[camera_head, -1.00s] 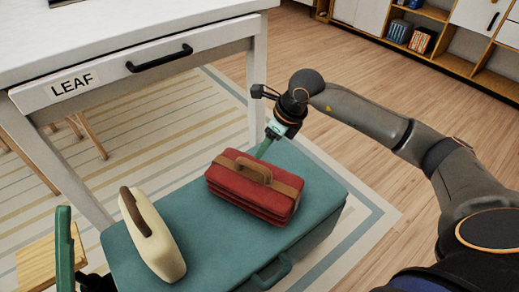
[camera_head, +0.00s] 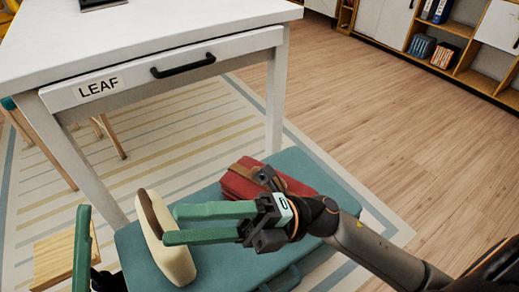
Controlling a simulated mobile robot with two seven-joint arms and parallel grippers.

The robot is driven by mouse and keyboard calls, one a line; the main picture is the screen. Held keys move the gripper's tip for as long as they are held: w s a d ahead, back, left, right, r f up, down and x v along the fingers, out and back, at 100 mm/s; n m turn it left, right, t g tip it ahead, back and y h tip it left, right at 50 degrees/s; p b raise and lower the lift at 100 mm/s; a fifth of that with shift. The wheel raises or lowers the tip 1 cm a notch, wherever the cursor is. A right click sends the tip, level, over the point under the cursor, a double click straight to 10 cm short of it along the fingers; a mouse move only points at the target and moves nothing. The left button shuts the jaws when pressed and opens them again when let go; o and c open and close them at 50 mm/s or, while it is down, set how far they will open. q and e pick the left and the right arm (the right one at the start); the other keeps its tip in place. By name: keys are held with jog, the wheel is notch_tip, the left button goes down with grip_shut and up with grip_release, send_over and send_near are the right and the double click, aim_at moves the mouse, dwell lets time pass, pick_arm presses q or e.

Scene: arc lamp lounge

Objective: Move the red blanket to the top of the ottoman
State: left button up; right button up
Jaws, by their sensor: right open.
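The red blanket (camera_head: 234,183), a folded bundle with a brown strap, lies on top of the teal ottoman (camera_head: 335,185), near its far side. My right gripper (camera_head: 170,225) is open, its two green fingers pointing left. It hides the near part of the blanket, and its fingertips overlap a cream object in the picture; I cannot tell whether they touch it. Nothing shows held between the fingers. One green finger of my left gripper (camera_head: 82,250) shows at the lower left; its opening is unclear.
A white table (camera_head: 150,40) with a drawer marked LEAF stands behind. A small wooden piece (camera_head: 52,258) is at the lower left. Open wood floor (camera_head: 400,130) lies right.

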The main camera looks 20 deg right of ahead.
jog(key=w+d+r+m+t+h, duration=0.1)
jog(key=d+m+t+h, duration=0.3)
jog(key=m+t, duration=0.6)
jog(key=w+d+r+m+t+h, duration=0.1)
jog(key=d+r+m+t+h, duration=0.3)
jog(key=m+t, duration=0.6)
jog(key=d+m, duration=0.2)
jog(key=m, duration=0.1)
jog(key=shift+w+m+t, duration=0.3)
jog(key=shift+w, duration=0.05)
jog(key=shift+a+r, duration=0.1)
jog(key=shift+a, duration=0.1)
